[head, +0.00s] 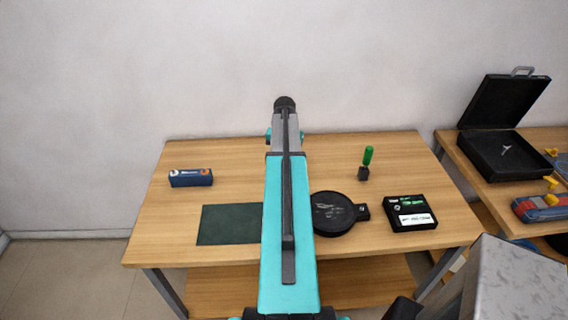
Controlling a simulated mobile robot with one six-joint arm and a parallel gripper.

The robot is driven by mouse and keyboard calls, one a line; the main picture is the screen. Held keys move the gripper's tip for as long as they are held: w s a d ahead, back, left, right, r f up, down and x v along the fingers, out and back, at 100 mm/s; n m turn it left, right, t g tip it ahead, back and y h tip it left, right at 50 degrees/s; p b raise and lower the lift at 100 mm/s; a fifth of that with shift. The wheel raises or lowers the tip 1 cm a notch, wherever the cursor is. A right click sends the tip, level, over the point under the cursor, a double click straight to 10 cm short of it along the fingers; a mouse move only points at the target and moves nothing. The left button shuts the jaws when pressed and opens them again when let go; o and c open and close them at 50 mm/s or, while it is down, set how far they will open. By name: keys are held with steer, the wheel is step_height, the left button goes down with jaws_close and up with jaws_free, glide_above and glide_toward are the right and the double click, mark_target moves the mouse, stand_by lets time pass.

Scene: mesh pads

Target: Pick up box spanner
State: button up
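I cannot single out the box spanner for certain. A green-handled tool (368,156) stands upright in a small dark block (363,173) on the right part of the wooden table. A small pale metal piece (505,151) lies in the open black case at the right; it is too small to identify. My turquoise and grey arm reaches forward over the middle of the table and ends in a dark rounded part. No gripper fingers show, so I cannot see what they hold. The arm hides part of the table's middle.
The wooden table (225,155) holds a blue box (190,178), a dark green mat (228,226), a round black pan-like dish (335,228) and a black labelled box (402,207). A second table at right holds the open black case (480,158) and a red-blue item (538,209).

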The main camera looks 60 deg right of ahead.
steer(key=shift+f, duration=0.35)
stand_by(0.3)
jaws_close()
